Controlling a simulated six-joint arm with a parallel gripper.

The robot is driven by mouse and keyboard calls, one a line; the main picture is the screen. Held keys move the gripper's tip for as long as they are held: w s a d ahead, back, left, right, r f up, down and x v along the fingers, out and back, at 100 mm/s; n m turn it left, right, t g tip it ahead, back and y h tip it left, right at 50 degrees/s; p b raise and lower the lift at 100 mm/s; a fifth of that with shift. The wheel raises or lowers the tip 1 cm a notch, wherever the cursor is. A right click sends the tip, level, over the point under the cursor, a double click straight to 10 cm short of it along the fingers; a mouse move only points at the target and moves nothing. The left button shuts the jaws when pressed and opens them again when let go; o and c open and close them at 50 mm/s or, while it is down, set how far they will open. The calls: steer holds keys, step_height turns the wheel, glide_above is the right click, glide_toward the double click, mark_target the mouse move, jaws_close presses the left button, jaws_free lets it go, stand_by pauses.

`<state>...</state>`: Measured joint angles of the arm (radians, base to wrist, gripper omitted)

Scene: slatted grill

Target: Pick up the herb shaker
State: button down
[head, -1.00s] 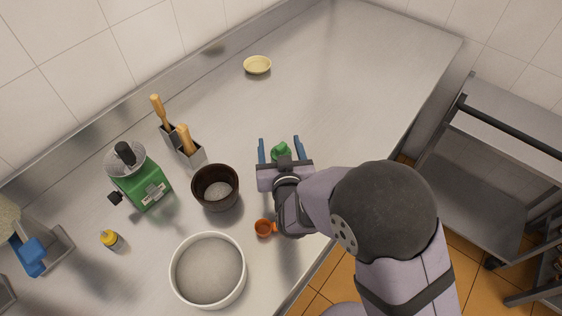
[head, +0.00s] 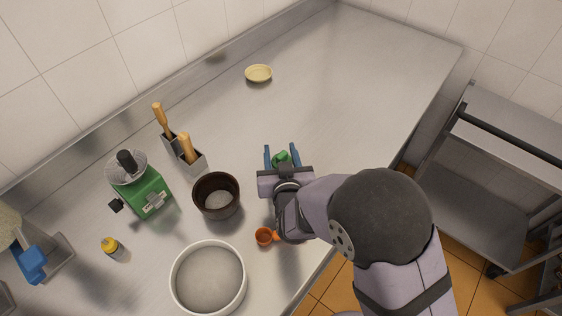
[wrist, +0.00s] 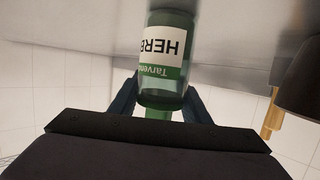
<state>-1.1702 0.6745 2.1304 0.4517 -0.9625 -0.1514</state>
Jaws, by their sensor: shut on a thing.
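The herb shaker (wrist: 163,58) is a green container with a white label reading "HERB", seen upside down in the wrist view. In the head view its green top (head: 281,159) shows between the blue fingers. My gripper (head: 281,150) is shut on the shaker, with one finger on each side of it. The shaker's lower part is hidden from the head view. I cannot tell whether it touches the counter.
A dark brown pot (head: 216,213) stands just left of my gripper. A yellow bowl (head: 258,74) sits at the back. The counter (head: 360,90) is clear to the upper right.

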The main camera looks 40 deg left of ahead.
steer(key=shift+r, duration=0.15)
step_height(320, 180, up, 10)
steer(key=b, duration=0.1)
stand_by(0.5)
stand_by(0.3)
step_height(320, 180, up, 7)
steer(key=p, duration=0.6)
stand_by(0.5)
step_height(320, 180, up, 5)
steer(key=p, duration=0.4)
steer(key=s+a+f+m+b, duration=0.1)
steer(key=s+a, duration=0.3)
steer(key=s, duration=0.4)
steer(key=s+a+f+m+g+y+b, duration=0.1)
steer(key=s+a+m+b, duration=0.1)
steer(key=s, duration=0.6)
steer(key=shift+a+m+y, duration=0.3)
steer(key=shift+a+m, duration=0.4)
steer(key=shift+a, duration=0.35)
stand_by(0.4)
